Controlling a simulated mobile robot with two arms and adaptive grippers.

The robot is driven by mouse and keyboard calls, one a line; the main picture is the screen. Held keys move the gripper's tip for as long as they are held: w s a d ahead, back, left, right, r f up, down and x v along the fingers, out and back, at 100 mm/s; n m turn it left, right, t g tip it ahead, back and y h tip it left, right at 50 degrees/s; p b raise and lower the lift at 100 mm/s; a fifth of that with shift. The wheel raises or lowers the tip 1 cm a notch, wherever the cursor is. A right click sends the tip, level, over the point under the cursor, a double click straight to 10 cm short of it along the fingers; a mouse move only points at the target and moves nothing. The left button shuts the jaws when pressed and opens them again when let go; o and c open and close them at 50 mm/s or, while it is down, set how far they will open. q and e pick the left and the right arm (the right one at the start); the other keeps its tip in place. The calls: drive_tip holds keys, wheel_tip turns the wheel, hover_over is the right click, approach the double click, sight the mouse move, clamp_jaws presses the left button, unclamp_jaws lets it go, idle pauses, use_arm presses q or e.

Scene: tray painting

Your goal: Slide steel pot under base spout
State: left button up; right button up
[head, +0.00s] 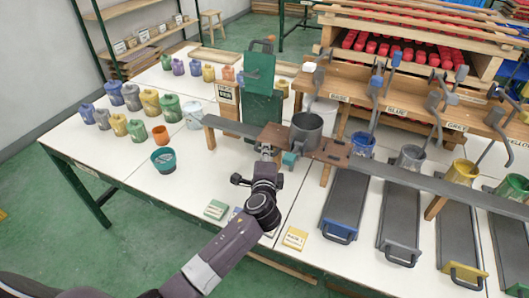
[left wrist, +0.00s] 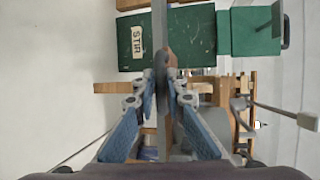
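The grey steel pot (head: 306,132) stands upright on a long rail, between two brown plates (head: 332,151). My left gripper (head: 268,152) is at the left brown plate, left of and in front of the pot. In the left wrist view its blue-padded fingers (left wrist: 162,88) come close together around a thin dark edge. I cannot tell whether they grip it. The leftmost spout (head: 319,76), above a small label (head: 340,98), is right of and above the pot. The label is hard to read. My right gripper is not in view.
A green stirring machine (head: 261,100) stands behind the rail (head: 405,175). Blue, grey, yellow and green buckets (head: 410,157) line the right side, with sloped trays (head: 345,200) in front. Coloured jugs (head: 131,97) and a teal bowl (head: 163,160) stand left.

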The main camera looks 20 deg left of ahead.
use_arm(q)
drive_tip(key=shift+o, duration=1.4)
drive_tip(key=v, duration=1.2)
